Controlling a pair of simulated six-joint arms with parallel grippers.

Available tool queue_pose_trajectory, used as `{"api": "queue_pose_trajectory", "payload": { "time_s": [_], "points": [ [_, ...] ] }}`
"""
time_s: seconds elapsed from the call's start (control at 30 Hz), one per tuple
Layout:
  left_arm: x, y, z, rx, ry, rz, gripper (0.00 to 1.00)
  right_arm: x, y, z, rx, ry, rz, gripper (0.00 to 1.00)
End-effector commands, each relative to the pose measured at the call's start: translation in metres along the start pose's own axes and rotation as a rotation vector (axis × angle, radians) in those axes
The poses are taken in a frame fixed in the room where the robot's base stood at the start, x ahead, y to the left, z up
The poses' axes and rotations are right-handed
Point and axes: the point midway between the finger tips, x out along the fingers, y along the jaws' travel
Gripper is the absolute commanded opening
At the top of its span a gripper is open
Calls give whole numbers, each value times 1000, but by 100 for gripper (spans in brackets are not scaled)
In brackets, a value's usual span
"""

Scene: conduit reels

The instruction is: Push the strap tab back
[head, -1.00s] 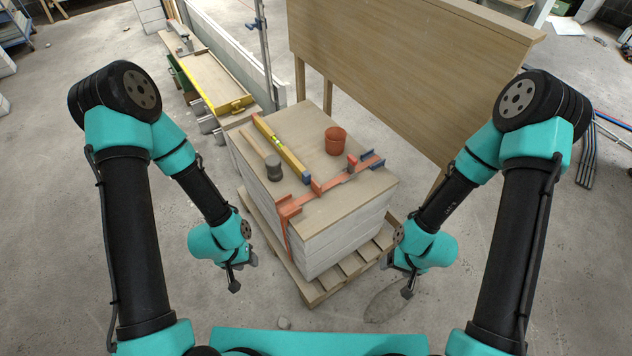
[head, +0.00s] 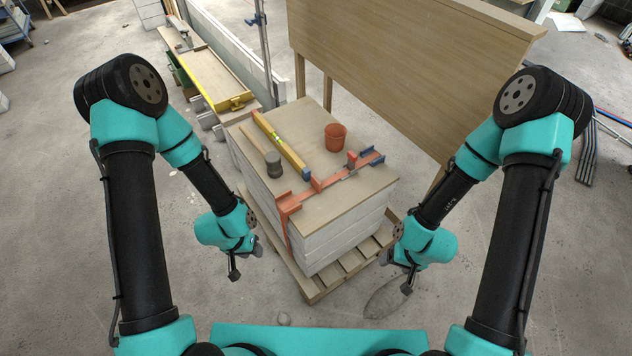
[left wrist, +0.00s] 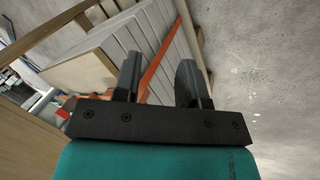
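An orange strap (head: 330,185) with a buckle lies across the wooden top of the block stack. Its left end hangs down the stack's front left edge; an orange band also shows in the left wrist view (left wrist: 158,62). Orange upright tabs and a blue end piece (head: 376,159) stand along it; I cannot tell which one is the strap tab. My left gripper (head: 238,270) is left of the stack, apart from the strap; in the left wrist view its fingers (left wrist: 158,82) are spread and empty. My right gripper (head: 405,283) is right of the stack; its finger gap is unclear.
On the stack top (head: 335,203) are a yellow level (head: 280,144), a mallet (head: 272,163) and a terracotta pot (head: 335,137). A wooden pallet (head: 350,270) is below. A tall wooden panel (head: 405,75) stands behind.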

Motion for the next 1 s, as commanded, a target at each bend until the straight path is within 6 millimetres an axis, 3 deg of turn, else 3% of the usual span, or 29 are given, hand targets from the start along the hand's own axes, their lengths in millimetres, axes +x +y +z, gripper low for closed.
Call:
{"api": "queue_pose_trajectory", "payload": {
  "time_s": [0.23, 0.47, 0.8, 1.0],
  "points": [
    [14, 39, -80, 585, -48, 21, 38, 0, 0, 0, 0, 0, 0, 72],
    [12, 86, -156, 1199, -122, 15, 38, 0, 0, 0, 0, 0, 0, 72],
    [-21, 171, -258, 2056, -306, -37, 38, 0, 0, 0, 0, 0, 0, 72],
    [-46, 209, -294, 2380, -430, -63, 38, 0, 0, 0, 0, 0, 0, 72]
  ]
}}
